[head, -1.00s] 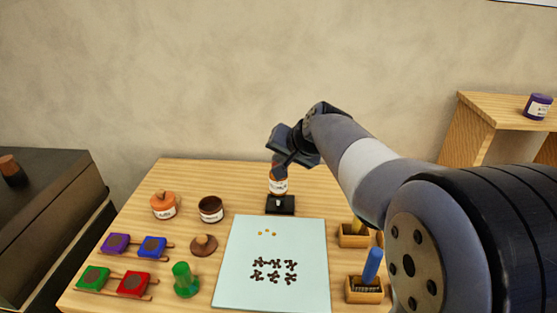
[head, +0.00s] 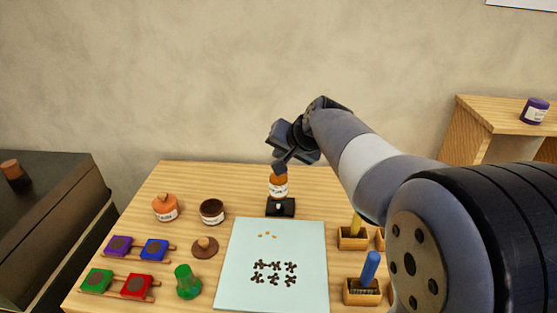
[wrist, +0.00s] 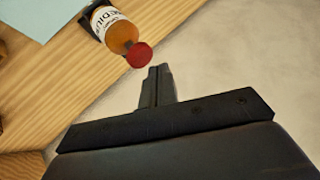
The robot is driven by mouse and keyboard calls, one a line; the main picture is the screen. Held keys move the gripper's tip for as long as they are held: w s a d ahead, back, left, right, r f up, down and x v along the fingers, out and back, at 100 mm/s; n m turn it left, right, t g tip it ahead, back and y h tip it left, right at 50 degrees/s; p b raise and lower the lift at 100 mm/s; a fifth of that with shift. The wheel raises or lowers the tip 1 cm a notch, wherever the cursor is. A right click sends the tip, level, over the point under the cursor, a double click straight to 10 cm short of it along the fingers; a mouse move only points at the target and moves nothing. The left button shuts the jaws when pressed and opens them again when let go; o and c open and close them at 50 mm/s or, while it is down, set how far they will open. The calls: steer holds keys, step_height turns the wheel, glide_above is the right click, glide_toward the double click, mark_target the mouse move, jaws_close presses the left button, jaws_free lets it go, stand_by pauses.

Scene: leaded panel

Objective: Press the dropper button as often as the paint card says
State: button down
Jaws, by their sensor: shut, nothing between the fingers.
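The dropper bottle (head: 278,187) is amber with a white label and stands upright on a small black base (head: 281,208) at the back of the table. Its red top button (wrist: 139,54) shows in the wrist view, but my fingers hide it in the head view. My gripper (head: 279,168) is shut and empty, just above the bottle top. In the wrist view its fingertips (wrist: 159,70) are close beside the red button, with a small gap in the picture. A pale blue sheet (head: 236,270) lies in front, with a few orange dots and several dark clusters; I cannot tell whether it is the paint card.
An orange jar (head: 166,208), a dark-topped jar (head: 212,212), a brown knobbed disc (head: 205,248), a green piece (head: 187,283) and coloured blocks on racks (head: 137,286) stand left. Wooden holders (head: 353,239) stand right. A shelf (head: 480,108) holds a purple jar (head: 534,111).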

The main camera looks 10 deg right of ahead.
steer(key=shift+r, duration=0.15)
step_height(320, 180, up, 5)
steer(key=p, duration=0.4)
steer(key=shift+s+f, duration=0.1)
steer(key=shift+f, duration=0.1)
stand_by(0.6)
